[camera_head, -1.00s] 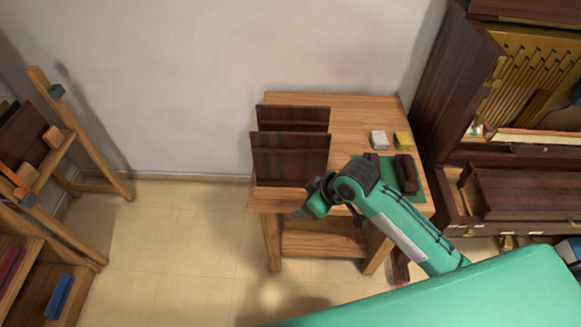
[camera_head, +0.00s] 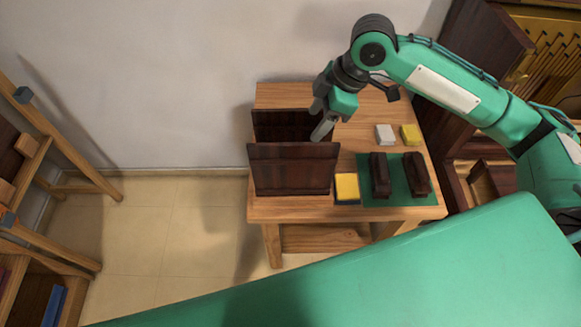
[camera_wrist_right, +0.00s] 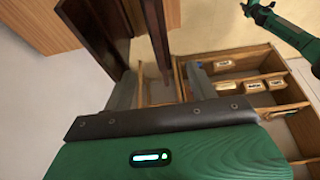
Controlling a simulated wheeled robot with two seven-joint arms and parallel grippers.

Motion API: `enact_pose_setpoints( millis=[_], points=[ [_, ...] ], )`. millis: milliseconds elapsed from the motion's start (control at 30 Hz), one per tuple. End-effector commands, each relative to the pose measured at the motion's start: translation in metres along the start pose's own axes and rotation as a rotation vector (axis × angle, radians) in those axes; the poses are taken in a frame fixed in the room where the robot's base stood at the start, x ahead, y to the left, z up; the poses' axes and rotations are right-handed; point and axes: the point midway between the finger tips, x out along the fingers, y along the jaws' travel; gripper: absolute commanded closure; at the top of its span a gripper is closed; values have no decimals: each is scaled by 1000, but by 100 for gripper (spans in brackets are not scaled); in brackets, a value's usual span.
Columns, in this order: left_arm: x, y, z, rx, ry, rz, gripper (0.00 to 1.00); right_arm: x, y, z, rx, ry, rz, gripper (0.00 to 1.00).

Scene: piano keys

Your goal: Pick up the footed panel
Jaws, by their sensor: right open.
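Two dark brown panels stand upright on the wooden table, a front one (camera_head: 291,170) and a back one (camera_head: 270,125) partly hidden behind it. I cannot tell from the head view which has feet. My right gripper (camera_head: 322,128) points down at the right ends of the panels. In the right wrist view the gripper (camera_wrist_right: 163,88) is open, with one dark panel (camera_wrist_right: 155,30) seen edge-on between its fingers and another panel (camera_wrist_right: 95,30) beyond the left finger. Whether the fingers touch is unclear. Green and black parts (camera_wrist_right: 265,14), likely my left arm's end, show small at upper right.
The table (camera_head: 375,105) also holds a yellow-topped blue block (camera_head: 347,188), two dark blocks (camera_head: 380,175) on a green mat (camera_head: 400,201), and white (camera_head: 385,134) and yellow (camera_head: 410,134) blocks. A wooden rack (camera_head: 55,130) stands left and a piano cabinet (camera_head: 545,60) right.

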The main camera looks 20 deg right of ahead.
Motion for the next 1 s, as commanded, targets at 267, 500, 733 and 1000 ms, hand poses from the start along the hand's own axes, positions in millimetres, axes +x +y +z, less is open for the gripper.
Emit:
enact_pose_setpoints(
  millis=[267,500,733,1000],
  points=[
    [-10,5,13,3,-19,6,58,51,-1,-1,1,0,-6,42],
    [-14,4,6,3,-10,5,58,79,0,0,1,0,-1,42],
    [-28,2,-2,2,-1,3,58,101,1,-3,1,0,-4,42],
    [-35,1,-1,0,-2,2,58,132,2,-1,-1,0,0,42]
  ],
)
